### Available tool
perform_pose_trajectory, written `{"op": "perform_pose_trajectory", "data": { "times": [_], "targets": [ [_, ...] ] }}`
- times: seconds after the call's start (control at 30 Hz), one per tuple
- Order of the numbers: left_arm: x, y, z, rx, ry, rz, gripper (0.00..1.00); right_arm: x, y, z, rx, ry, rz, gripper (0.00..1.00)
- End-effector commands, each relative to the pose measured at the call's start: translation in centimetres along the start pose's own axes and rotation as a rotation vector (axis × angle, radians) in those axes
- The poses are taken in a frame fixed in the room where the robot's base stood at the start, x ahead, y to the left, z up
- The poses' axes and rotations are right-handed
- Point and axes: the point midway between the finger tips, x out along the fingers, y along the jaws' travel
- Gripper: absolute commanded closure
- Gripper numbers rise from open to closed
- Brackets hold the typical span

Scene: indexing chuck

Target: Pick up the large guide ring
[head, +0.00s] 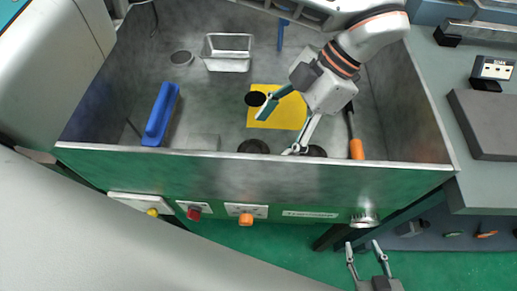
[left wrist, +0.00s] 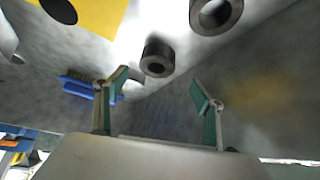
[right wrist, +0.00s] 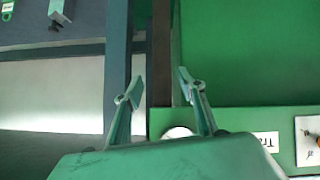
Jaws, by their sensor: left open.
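One dark thick-walled ring (head: 253,146) lies on the tub floor by the front wall. It shows between my left fingertips in the left wrist view (left wrist: 157,57), apart from both. A second ring (head: 316,152) lies to its right, partly hidden behind my left gripper and the wall. It shows at the top edge of the left wrist view (left wrist: 232,18). I cannot tell which is the large guide ring. My left gripper (head: 284,120) is open and empty. My right gripper (head: 362,248) is open and empty outside the tub, low in the head view.
A yellow plate (head: 290,110) with a black disc (head: 255,98) lies behind the rings. A blue-handled brush (head: 160,115), a metal tray (head: 228,51) and an orange-handled tool (head: 356,149) are in the tub. The tub's front wall (head: 240,175) stands close to the rings.

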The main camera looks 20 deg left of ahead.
Motion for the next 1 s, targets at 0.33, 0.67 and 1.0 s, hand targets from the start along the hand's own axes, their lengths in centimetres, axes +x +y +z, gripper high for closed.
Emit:
{"op": "perform_pose_trajectory", "data": {
  "times": [0.33,0.67,1.0],
  "targets": [
    [3.2,0.1,-0.1,0.001,0.001,-0.004,0.31,0.1,-0.1,0.1,0.000,0.001,-0.002,0.60],
    [7.4,0.7,-0.1,0.002,0.000,-0.004,0.31,0.1,-0.4,0.1,0.001,0.003,-0.009,0.60],
    [7.7,0.7,-0.2,0.000,-0.002,-0.001,0.39,0.5,-0.1,-0.8,-0.002,0.019,-0.005,0.60]
  ]
}}
